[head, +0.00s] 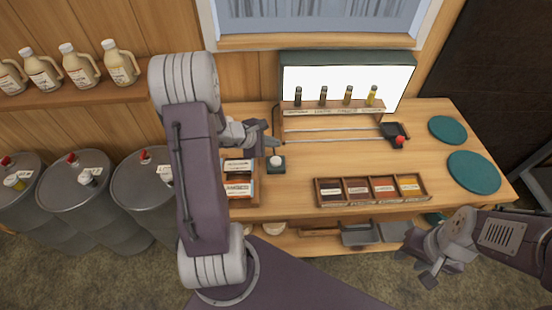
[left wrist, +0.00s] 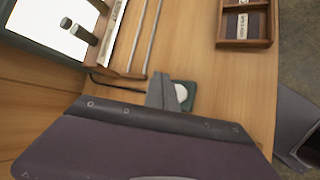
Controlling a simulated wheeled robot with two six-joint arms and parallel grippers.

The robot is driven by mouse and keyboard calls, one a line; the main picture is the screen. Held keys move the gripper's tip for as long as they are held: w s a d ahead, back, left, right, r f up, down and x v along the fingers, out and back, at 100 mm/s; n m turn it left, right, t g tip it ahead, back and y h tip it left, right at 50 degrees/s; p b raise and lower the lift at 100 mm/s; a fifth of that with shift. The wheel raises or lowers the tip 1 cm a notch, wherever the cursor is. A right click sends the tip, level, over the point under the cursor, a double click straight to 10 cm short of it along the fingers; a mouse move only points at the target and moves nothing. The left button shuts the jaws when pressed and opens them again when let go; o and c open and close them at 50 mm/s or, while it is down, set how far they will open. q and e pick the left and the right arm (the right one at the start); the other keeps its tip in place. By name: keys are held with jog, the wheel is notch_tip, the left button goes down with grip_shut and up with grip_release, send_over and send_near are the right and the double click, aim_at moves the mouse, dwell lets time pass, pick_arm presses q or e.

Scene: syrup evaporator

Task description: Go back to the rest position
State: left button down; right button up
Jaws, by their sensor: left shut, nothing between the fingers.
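My left gripper (head: 272,143) is shut and empty above the back left of the wooden workbench (head: 300,160). Its tip is close to a white round button on a dark green base (head: 275,165). In the left wrist view the shut fingers (left wrist: 160,92) stand just beside the white button (left wrist: 181,93); I cannot tell whether they touch it. My right gripper (head: 430,273) hangs in front of the bench's right front corner, with no object visible in it. Its finger opening is too unclear to judge.
A lit panel (head: 340,80) stands behind a rack of several sample bottles (head: 323,97). A divided wooden tray (head: 320,203), a small black box with a red knob (head: 398,142) and teal round mats (head: 474,172) lie on the bench. Grey drums (head: 78,195) stand left.

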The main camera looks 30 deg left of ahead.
pick_arm(q)
jog(key=w+d+r+m+h, duration=0.15)
jog(key=d+r+m, duration=0.3)
jog(key=d, duration=0.65)
jog(key=s+d+f+m+g+b, duration=0.1)
jog(key=s+d+m+g, duration=0.4)
jog(key=s+d+m, duration=0.35)
jog(key=s+a+f+m+g+y, duration=0.1)
jog(key=s+f+m+g+y, duration=0.1)
jog(key=s+m, duration=0.55)
jog(key=s+a+f+m+y, duration=0.1)
jog(key=s+a+y, duration=0.2)
jog(key=a, duration=0.4)
jog(key=shift+f+m, duration=0.15)
jog(key=shift+m, duration=0.2)
